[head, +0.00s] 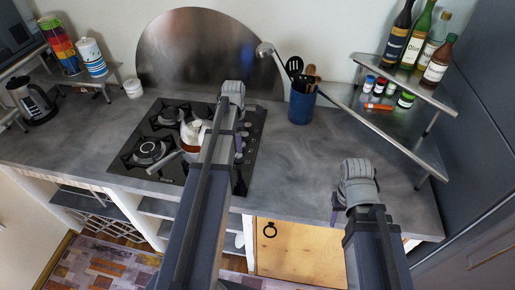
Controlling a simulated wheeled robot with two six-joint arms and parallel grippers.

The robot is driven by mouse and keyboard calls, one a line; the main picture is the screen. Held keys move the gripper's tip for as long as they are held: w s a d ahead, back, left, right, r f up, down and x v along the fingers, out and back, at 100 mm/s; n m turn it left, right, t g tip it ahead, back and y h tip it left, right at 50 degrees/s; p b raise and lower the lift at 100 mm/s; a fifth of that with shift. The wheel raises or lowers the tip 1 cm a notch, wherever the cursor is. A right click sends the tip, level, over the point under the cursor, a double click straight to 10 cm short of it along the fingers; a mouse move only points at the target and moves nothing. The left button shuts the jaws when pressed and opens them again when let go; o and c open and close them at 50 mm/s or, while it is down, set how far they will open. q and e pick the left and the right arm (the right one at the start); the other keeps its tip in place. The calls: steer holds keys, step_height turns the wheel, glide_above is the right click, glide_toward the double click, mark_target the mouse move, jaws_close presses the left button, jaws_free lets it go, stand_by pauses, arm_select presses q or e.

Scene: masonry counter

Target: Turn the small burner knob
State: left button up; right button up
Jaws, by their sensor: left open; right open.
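The black hob (130,167) is set into the grey counter, with burners and grates on its left and middle. The right strip of the hob (255,125) shows beside my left arm, but its knobs are too small and too covered to tell apart, so I cannot pick out the small burner knob. My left gripper (239,184) points down over the hob's front right corner, open, and looks empty. My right gripper (335,216) is over the counter's front edge, right of the hob, open, partly hidden by its own arm.
A white and red pot (192,133) stands on the hob, partly behind my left arm. A blue utensil pot (301,106) is behind right. A corner shelf (433,96) holds bottles and small jars. A kettle (33,102) stands far left. The counter between hob and shelf is clear.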

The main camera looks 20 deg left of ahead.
mark_target(238, 155)
arm_select(q)
steer(key=shift+w, duration=0.1)
steer(key=shift+a+f, duration=0.1)
steer(key=shift+f+b, duration=0.55)
steer(key=shift+b, duration=0.15)
step_height(238, 155, down, 6)
steer(key=b, duration=0.6)
steer(key=shift+f, duration=0.25)
jaws_close()
